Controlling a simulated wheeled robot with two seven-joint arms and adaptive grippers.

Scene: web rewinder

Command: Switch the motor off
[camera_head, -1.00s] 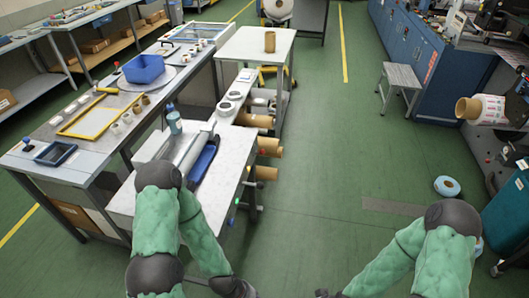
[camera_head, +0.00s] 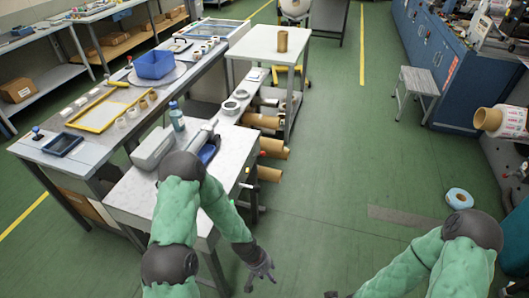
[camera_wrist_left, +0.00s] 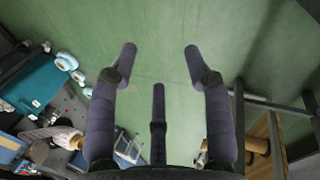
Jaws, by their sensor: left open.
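On a white-topped table (camera_head: 135,192) stands a grey machine body (camera_head: 153,148) with a roller and a blue tray; it may be the motor unit, but I cannot tell. A small red spot (camera_head: 247,170), possibly a button, shows at the table's right side; I cannot tell whether it is a switch. My left gripper (camera_head: 262,272) is open and empty over the floor, right of and below that table. In the left wrist view its fingers (camera_wrist_left: 160,52) are spread with only green floor between them. My right gripper (camera_head: 335,294) is mostly cut off at the bottom edge.
Cardboard cores (camera_head: 270,147) stick out beside the table. A blue bottle (camera_head: 177,117) stands on its far side. A white side table (camera_head: 265,40) is behind. A grey stool (camera_head: 417,84) and a blue-white roll (camera_head: 459,198) are at right. The central green floor is clear.

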